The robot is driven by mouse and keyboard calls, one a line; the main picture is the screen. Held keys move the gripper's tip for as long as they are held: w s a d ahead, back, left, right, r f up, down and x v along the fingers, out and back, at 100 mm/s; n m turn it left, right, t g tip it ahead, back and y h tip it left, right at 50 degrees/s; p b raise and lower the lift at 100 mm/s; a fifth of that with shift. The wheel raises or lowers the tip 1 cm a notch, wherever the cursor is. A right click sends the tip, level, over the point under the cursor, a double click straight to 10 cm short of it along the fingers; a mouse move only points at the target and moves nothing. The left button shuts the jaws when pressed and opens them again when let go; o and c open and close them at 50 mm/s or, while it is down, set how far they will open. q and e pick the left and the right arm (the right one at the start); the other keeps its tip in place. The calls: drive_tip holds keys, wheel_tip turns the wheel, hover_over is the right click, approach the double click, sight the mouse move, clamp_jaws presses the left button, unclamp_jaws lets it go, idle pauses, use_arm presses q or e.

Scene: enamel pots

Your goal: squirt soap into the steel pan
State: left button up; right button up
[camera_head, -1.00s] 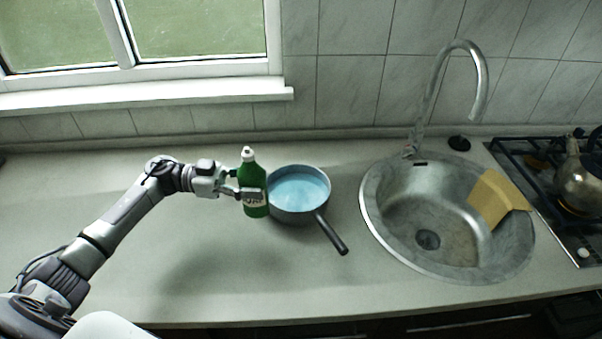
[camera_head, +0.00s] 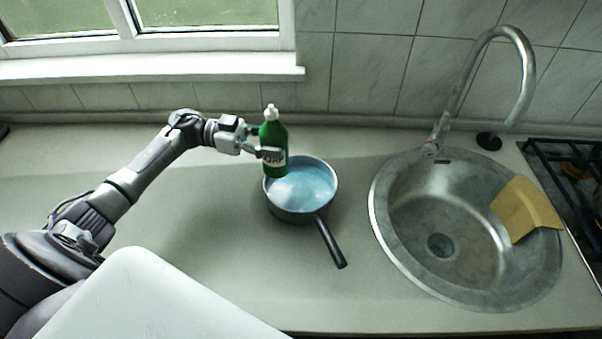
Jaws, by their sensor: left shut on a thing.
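The green soap bottle (camera_head: 272,138) with a white cap and a pale label is upright in my left gripper (camera_head: 268,154), which is shut on it. The bottle is in front of the pan's upper left rim in the picture; it looks raised off the counter, but its exact height over the pan is hard to tell. The steel pan (camera_head: 290,213) stands on the counter, with a light blue inside and a dark handle pointing down and right. My right gripper is not in view.
The grey counter (camera_head: 200,230) is clear left of the pan. A round steel sink (camera_head: 395,240) with a faucet (camera_head: 470,75) lies to the right, a yellow cloth or sponge (camera_head: 527,208) on its right rim. A stove (camera_head: 575,185) is at the right edge. A window sill (camera_head: 150,68) runs behind.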

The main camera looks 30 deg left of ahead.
use_arm(q)
drive_tip(key=shift+w+f+y+p, duration=0.1)
drive_tip(key=shift+f+y+p, duration=0.05)
drive_tip(key=shift+y+p, duration=0.3)
drive_tip(key=shift+f+g+y, duration=0.2)
drive_tip(key=shift+g+y, duration=0.1)
drive_tip(key=shift+y, duration=0.15)
drive_tip(key=shift+r+g+y+p, duration=0.1)
drive_tip(key=shift+g+y+p, duration=0.2)
drive_tip(key=shift+y+p, duration=0.7)
drive_tip(key=shift+d+y+p, duration=0.15)
drive_tip(key=shift+y+p, duration=0.25)
drive_tip(key=shift+y, duration=0.5)
drive_tip(key=shift+w+d+r+g+y+p, duration=0.1)
drive_tip(key=shift+r+g+y+p, duration=0.35)
drive_tip(key=shift+y+p, duration=0.25)
drive_tip(key=shift+f+y+b, duration=0.5)
drive_tip(key=shift+f+b, duration=0.05)
drive_tip(key=shift+f, duration=0.25)
drive_tip(key=shift+a+f+g+y+b, duration=0.4)
drive_tip(key=shift+f+y, duration=0.3)
drive_tip(key=shift+f, duration=0.2)
drive_tip(key=shift+s+a+f, duration=0.15)
drive_tip(key=shift+s, duration=0.1)
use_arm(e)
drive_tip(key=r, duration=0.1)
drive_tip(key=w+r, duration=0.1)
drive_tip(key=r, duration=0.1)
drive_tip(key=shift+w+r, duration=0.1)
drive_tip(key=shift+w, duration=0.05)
